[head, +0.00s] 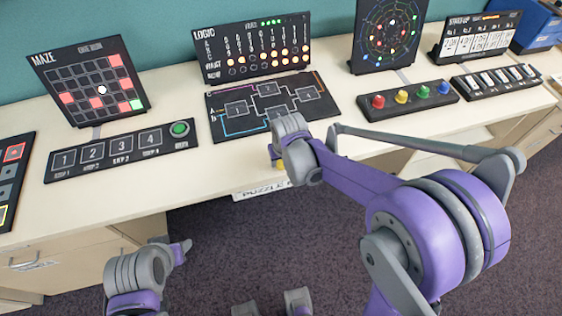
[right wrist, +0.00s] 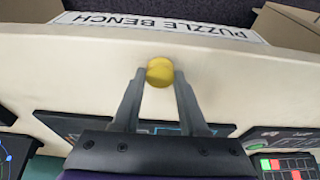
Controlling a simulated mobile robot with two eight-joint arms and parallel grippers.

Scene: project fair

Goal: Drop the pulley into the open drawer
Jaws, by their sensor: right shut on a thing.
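The pulley appears to be the small yellow round piece (right wrist: 160,72) between the fingertips of my right gripper (right wrist: 160,80) in the right wrist view. The gripper is shut on it. In the head view my right gripper (head: 276,156) is at the front edge of the bench, with a bit of yellow (head: 279,164) showing beside it. Part of my left arm shows low at the left, but its fingers cannot be made out. A drawer front (head: 60,262) with a handle shows under the bench at the left; I cannot tell whether it is open.
The cream bench (head: 190,185) carries a maze panel (head: 85,85), a numbered button strip (head: 120,150), a logic board (head: 252,47), a circuit board (head: 235,125) and a coloured-button strip (head: 408,98). More drawers (head: 528,135) are at the right. Carpet (head: 230,240) lies below.

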